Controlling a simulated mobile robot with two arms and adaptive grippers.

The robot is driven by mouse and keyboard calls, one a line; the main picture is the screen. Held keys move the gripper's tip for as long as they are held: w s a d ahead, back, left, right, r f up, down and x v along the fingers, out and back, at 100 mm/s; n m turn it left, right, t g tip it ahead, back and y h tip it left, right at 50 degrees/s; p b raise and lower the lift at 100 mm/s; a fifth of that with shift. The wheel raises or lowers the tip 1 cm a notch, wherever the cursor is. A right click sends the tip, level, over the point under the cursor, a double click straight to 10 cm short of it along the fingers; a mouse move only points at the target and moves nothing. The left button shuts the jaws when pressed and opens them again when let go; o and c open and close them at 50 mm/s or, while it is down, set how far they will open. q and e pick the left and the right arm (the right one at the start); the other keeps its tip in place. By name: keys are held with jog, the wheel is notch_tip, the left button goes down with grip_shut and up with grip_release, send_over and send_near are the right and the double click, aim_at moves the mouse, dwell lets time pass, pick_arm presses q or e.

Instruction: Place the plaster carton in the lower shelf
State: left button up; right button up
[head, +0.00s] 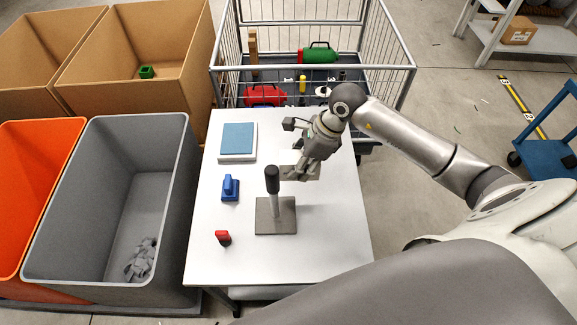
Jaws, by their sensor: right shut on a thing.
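My right gripper (293,173) is over the white table, beside the black-topped post of a small stand. It is shut on a small grey-beige thing (314,172), mostly hidden behind the fingers. This looks like the plaster carton, but no label on it can be read. Whether it touches the table is not clear. A shelf unit stands at the far top right, and its lower shelf (552,42) bears a brown cardboard box (517,31) with a label. My left gripper is not in view.
The white table (336,245) bears a black-topped stand (274,214), a blue-topped block (238,140), a blue item (230,187) and a red item (223,238). A wire cage (410,68) stands behind. Large bins (186,170) stand left. A blue cart (543,150) is right.

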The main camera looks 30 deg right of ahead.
jog(key=w+f, duration=0.2)
jog(key=f, duration=0.1)
jog(key=w+f, duration=0.3)
jog(key=shift+a+p, duration=0.15)
jog(key=shift+p, duration=0.15)
notch_tip(320, 180, down, 2)
jog(key=shift+f+p, duration=0.15)
jog(key=shift+p, duration=0.3)
jog(key=shift+f, duration=0.4)
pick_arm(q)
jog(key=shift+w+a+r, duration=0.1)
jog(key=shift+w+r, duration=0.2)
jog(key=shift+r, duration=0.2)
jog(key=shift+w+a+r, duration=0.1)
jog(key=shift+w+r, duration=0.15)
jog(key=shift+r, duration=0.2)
pick_arm(e)
jog(key=shift+f, duration=0.15)
jog(key=o, duration=1.1)
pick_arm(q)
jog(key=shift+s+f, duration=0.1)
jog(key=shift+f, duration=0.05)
